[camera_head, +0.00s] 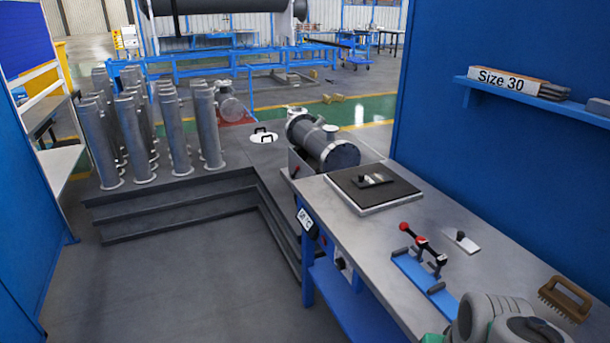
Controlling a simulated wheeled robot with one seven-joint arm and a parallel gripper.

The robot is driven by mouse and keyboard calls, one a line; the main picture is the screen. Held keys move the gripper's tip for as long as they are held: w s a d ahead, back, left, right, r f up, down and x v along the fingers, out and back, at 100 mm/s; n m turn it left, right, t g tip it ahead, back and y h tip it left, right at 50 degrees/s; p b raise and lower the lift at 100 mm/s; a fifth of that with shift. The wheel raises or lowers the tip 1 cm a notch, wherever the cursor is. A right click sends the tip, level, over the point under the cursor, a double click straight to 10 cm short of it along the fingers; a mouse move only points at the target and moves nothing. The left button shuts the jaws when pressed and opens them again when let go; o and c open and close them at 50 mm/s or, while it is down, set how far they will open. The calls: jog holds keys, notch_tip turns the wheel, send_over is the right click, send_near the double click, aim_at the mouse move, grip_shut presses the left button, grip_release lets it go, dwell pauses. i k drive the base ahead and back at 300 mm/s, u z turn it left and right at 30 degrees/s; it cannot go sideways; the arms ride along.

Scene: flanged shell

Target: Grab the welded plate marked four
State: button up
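No plate with a readable mark four shows. A small pale plate with a dark knob (461,241) lies on the workbench. A round white plate with two black handles (263,138) lies on the dark platform behind the bench. A square dark plate on a pale base (385,196) lies at the far end of the bench, with a small dark and metallic piece (373,181) on it. I cannot tell whether any of these is the welded plate. Part of my arm shows at the bottom right edge; my gripper's fingers are out of view.
The workbench (360,240) carries a blue toggle clamp (425,281) with red knobs and a brown brush (566,298). A flanged shell (326,144) lies beyond it. Several upright grey tubes (170,130) stand on the stepped platform. Floor at left is clear.

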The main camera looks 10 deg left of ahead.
aim_at(362, 182)
jog(key=u, duration=0.7)
jog(key=i, duration=0.7)
jog(key=u, duration=0.45)
jog(key=i, duration=0.55)
jog(key=u, duration=0.05)
